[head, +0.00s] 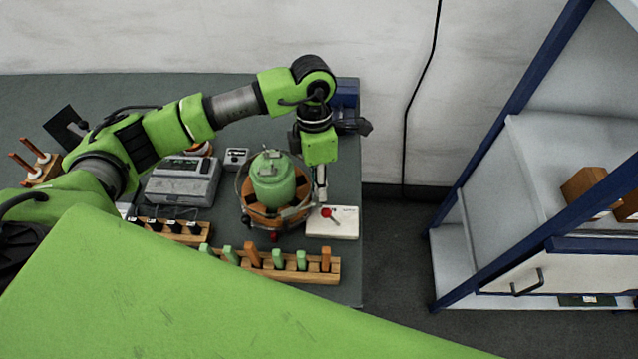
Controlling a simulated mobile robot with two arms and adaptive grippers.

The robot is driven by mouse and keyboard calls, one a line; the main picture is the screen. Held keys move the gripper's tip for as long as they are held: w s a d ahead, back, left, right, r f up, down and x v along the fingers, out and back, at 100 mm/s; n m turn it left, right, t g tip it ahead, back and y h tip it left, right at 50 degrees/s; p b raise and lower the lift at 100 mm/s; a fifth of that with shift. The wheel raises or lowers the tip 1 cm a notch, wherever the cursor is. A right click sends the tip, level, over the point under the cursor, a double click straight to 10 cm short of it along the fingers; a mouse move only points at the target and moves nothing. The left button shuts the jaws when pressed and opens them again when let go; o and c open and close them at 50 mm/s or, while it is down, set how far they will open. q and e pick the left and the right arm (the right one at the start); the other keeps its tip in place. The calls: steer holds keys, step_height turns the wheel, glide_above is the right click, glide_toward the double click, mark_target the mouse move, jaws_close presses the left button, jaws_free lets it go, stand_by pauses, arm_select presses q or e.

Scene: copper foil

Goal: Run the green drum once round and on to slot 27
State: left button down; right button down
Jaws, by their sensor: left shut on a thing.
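The green drum (273,180) stands upright in a round orange and dark base (262,215) on the grey-green table. A small red part (275,237) sits at the base's front. My left gripper (321,194) points down at the right edge of the drum's base. It is shut on a small part there, and its fingers hide most of that part. Slot numbers on the drum are too small to read. My right gripper is not in view.
A wooden rack (318,276) with green and orange pegs stands in front of the drum. A grey device (182,182) and a small meter box (236,158) are to its left. A blue-framed shelf (470,239) stands right, across a floor gap. My arm hides the lower left.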

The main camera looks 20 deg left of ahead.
arm_select(q)
steer(key=shift+s+f+m+b, duration=0.2)
steer(key=shift+s+m+b, duration=0.1)
steer(key=shift+b, duration=0.1)
steer(key=shift+s+d+r+m, duration=0.1)
steer(key=shift+s+r+m, duration=0.1)
steer(key=shift+r+m, duration=0.1)
steer(key=c, duration=2.2)
jaws_free()
steer(key=shift+f, duration=0.1)
steer(key=shift+c, duration=0.2)
step_height(320, 180, up, 12)
steer(key=w+a, duration=0.1)
steer(key=w, duration=0.1)
steer(key=shift+f, duration=0.1)
